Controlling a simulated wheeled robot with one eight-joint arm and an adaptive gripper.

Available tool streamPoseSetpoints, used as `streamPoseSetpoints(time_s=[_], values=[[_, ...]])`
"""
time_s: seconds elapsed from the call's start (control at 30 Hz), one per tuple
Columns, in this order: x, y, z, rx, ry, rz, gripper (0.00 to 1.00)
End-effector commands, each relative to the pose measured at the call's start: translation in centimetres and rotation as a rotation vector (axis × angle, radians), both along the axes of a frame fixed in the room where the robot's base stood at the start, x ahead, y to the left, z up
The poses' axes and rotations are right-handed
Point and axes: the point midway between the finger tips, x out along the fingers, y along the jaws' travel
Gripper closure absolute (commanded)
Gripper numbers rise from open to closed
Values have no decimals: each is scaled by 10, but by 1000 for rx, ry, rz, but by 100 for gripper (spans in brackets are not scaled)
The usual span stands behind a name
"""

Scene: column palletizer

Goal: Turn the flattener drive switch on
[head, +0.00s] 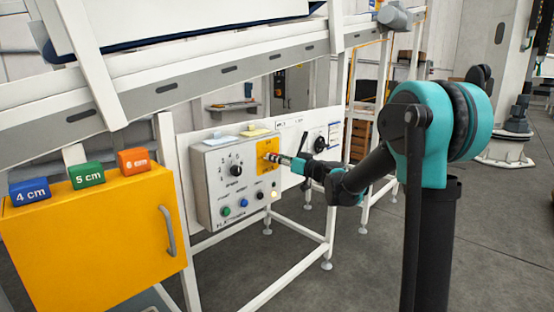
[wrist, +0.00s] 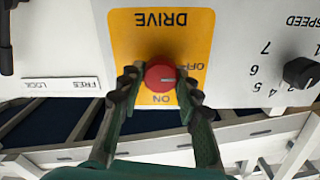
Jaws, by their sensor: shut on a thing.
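The flattener drive switch is a round red knob (wrist: 160,74) on a yellow plate marked DRIVE, OFF and ON, seen upside down in the wrist view. Its pale pointer line points right in that view, towards the OFF label. My gripper (wrist: 160,80) has one finger on each side of the knob and is shut on it. In the head view my gripper (head: 273,158) reaches from the right to the yellow plate (head: 266,148) on the grey control box (head: 212,180). There the gripper hides the knob.
A black speed dial (head: 236,170) sits left of the plate, with green, blue and black buttons below. A yellow cabinet (head: 90,240) with coloured 4, 5 and 6 cm blocks stands at left. A sloping conveyor (head: 200,85) passes above. Open floor (head: 350,270) lies at right.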

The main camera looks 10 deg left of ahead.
Motion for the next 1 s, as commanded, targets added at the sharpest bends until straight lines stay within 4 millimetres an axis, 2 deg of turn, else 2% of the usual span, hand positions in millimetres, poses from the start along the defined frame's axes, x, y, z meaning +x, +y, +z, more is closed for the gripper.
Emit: streamPoseSetpoints(time_s=[0.47,1.0], values=[[0,0,0,57,73,0,96],[2,-2,-1,347,445,0,96]])
